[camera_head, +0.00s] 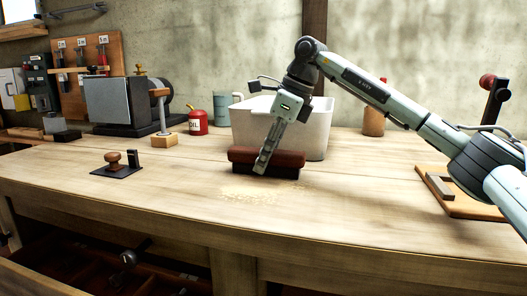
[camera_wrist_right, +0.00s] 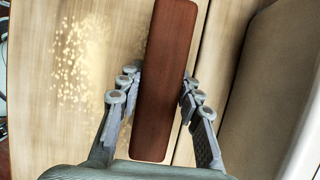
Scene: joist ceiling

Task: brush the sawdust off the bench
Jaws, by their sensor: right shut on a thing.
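The wooden bench (camera_head: 190,195) has a patch of pale sawdust (camera_head: 262,195) near its middle; the sawdust (camera_wrist_right: 78,62) also shows in the right wrist view, left of the brush. My right gripper (camera_head: 263,166) is shut on the reddish-brown back of a brush (camera_head: 285,158) with dark bristles. In the right wrist view the brush (camera_wrist_right: 165,80) lies between the two fingers (camera_wrist_right: 160,100). The brush is at the far side of the sawdust, low over the bench; whether its bristles touch the wood I cannot tell. My left gripper is out of view.
A white bin (camera_head: 300,125) stands right behind the brush. A red oil can (camera_head: 197,121), a grinder-like machine (camera_head: 125,102) and a stamp on a dark plate (camera_head: 115,165) are to the left. A wooden board (camera_head: 462,195) is at the right. The bench front is clear.

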